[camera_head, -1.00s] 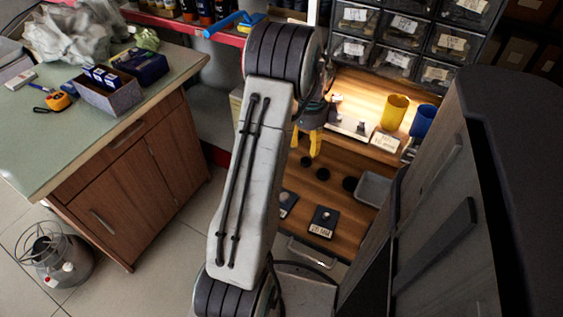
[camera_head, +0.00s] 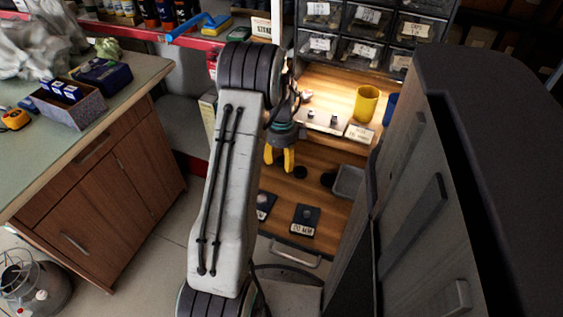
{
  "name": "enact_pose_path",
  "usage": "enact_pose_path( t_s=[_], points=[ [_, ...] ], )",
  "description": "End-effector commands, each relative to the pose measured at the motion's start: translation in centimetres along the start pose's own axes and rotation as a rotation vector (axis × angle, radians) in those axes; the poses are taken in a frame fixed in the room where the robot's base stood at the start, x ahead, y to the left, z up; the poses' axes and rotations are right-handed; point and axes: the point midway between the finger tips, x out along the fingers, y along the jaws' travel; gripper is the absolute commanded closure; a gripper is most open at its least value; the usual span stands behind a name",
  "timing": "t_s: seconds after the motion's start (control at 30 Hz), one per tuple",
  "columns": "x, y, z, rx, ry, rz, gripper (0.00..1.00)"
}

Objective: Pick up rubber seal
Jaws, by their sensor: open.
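Two black round discs, which look like rubber seals, lie flat on the wooden workbench (camera_head: 325,210). The nearer-left disc (camera_head: 300,172) is just right of my gripper in the picture, and the other disc (camera_head: 328,180) is further right. My gripper (camera_head: 279,160) has yellow fingers pointing down, apart and empty, over the bench. Its height above the wood is hard to tell. Part of the bench behind the fingers and my arm is hidden.
A grey tray (camera_head: 348,181) sits right of the discs. Dark labelled blocks (camera_head: 304,220) lie nearer the front edge. A yellow cup (camera_head: 366,104) and small drawers (camera_head: 360,50) are behind. A wooden cabinet (camera_head: 110,165) stands at left.

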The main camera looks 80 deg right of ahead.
Motion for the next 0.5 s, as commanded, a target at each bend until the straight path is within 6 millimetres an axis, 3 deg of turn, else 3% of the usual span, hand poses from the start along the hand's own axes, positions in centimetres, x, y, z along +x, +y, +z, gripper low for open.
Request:
enact_pose_path(
  t_s=[0.13, 0.43, 0.5],
  points=[
    [-0.06, 0.01, 0.0, 0.0, 0.0, 0.0, 0.52],
    [-0.07, 0.02, -0.01, 0.0, 0.0, 0.001, 0.79],
    [-0.07, 0.02, -0.01, 0.0, 0.0, 0.001, 0.8]
  ],
)
